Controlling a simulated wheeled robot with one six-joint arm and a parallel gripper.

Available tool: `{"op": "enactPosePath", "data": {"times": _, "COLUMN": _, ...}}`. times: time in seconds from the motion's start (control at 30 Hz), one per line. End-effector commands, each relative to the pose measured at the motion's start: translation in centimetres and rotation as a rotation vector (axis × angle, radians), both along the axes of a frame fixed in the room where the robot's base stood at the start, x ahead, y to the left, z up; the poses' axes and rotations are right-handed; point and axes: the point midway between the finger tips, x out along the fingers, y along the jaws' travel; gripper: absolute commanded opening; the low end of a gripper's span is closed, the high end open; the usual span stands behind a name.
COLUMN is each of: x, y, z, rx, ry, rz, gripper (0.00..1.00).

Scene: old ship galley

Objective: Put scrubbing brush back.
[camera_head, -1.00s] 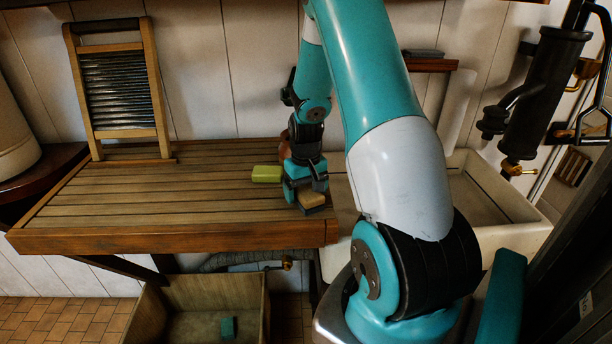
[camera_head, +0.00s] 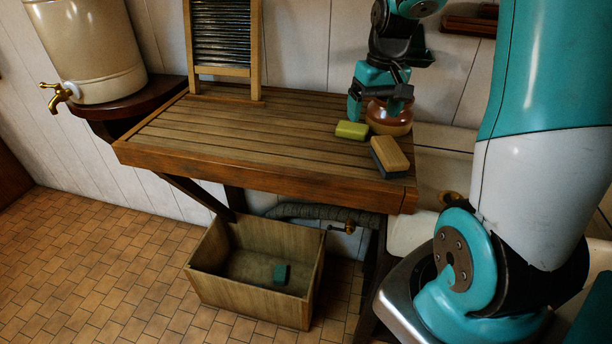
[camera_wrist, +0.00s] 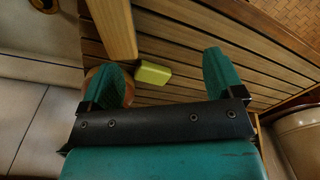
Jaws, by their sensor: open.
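The scrubbing brush (camera_head: 390,155), a pale wooden block over dark bristles, lies on the front right corner of the slatted wooden drainboard (camera_head: 270,160). Its wooden back also shows at the top of the wrist view (camera_wrist: 112,28). My gripper (camera_head: 378,98) is open and empty, behind and above the brush and apart from it. In the wrist view its two teal fingers (camera_wrist: 162,75) stand wide apart with nothing held between them.
A yellow-green soap bar (camera_head: 352,130) lies left of the brush. A brown round pot (camera_head: 390,118) stands behind it, close to my gripper. A washboard (camera_head: 226,75) leans at the back.

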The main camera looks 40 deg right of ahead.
Motion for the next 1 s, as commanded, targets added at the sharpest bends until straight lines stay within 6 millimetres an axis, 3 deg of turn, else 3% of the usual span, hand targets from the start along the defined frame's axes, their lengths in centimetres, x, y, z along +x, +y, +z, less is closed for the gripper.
{"op": "enactPosePath", "data": {"times": 0.03, "x": 0.2, "y": 4.6, "z": 1.2, "rx": 0.017, "ry": -0.029, "rz": 0.110, "gripper": 0.87}}
{"op": "enactPosePath", "data": {"times": 0.1, "x": -0.7, "y": 11.2, "z": 2.5, "rx": 0.056, "ry": -0.066, "rz": 0.267, "gripper": 0.87}}
{"op": "enactPosePath", "data": {"times": 0.2, "x": -4.1, "y": 19.6, "z": 4.0, "rx": 0.122, "ry": -0.107, "rz": 0.489, "gripper": 0.87}}
{"op": "enactPosePath", "data": {"times": 0.3, "x": -8.6, "y": 25.7, "z": 4.8, "rx": 0.187, "ry": -0.131, "rz": 0.679, "gripper": 0.87}}
{"op": "enactPosePath", "data": {"times": 0.4, "x": -12.7, "y": 29.2, "z": 5.2, "rx": 0.239, "ry": -0.140, "rz": 0.819, "gripper": 0.87}}
{"op": "enactPosePath", "data": {"times": 0.5, "x": -15.3, "y": 30.7, "z": 5.4, "rx": 0.270, "ry": -0.142, "rz": 0.898, "gripper": 0.87}}
{"op": "enactPosePath", "data": {"times": 0.6, "x": -16.2, "y": 31.2, "z": 5.4, "rx": 0.283, "ry": -0.142, "rz": 0.925, "gripper": 0.87}}
{"op": "enactPosePath", "data": {"times": 0.87, "x": -16.2, "y": 31.2, "z": 5.2, "rx": 0.283, "ry": -0.142, "rz": 0.924, "gripper": 0.87}}
{"op": "enactPosePath", "data": {"times": 1.0, "x": -16.2, "y": 31.2, "z": 3.1, "rx": 0.283, "ry": -0.142, "rz": 0.923, "gripper": 0.87}}
